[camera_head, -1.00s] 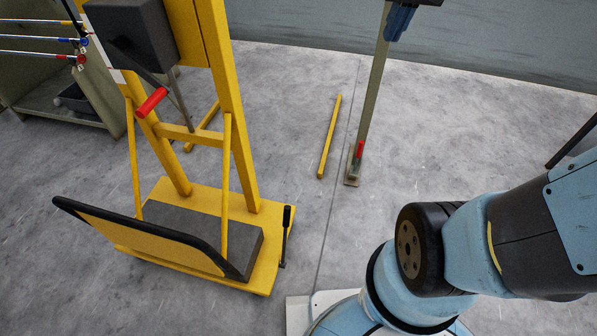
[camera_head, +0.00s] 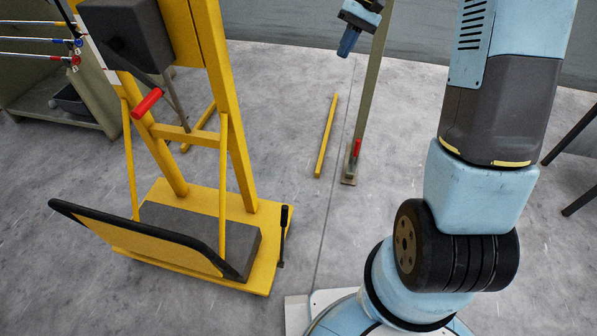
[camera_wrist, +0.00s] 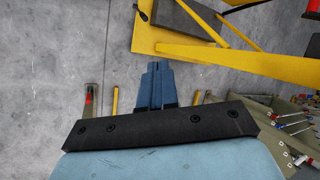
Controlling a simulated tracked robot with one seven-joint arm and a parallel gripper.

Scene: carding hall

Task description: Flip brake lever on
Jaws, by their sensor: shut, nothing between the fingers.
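A thin black upright lever (camera_head: 284,235) with a thicker grip at its top stands at the right edge of the yellow machine's base (camera_head: 262,278); it looks like the brake lever. In the wrist view a dark bar, likely this lever (camera_wrist: 143,12), shows at the base's edge (camera_wrist: 146,38). My gripper (camera_head: 346,50) is high at the top of the head view, well apart from the lever, beyond it and to its right. Its blue fingers (camera_wrist: 154,72) are together and empty in the wrist view.
The machine's yellow frame (camera_head: 240,165) carries a red-handled crank (camera_head: 147,103). A post (camera_head: 369,90) with a red part at its foot (camera_head: 357,147) stands beside a yellow bar (camera_head: 326,135) near the floor. Shelving (camera_head: 50,110) is at the left. Floor right of the base is clear.

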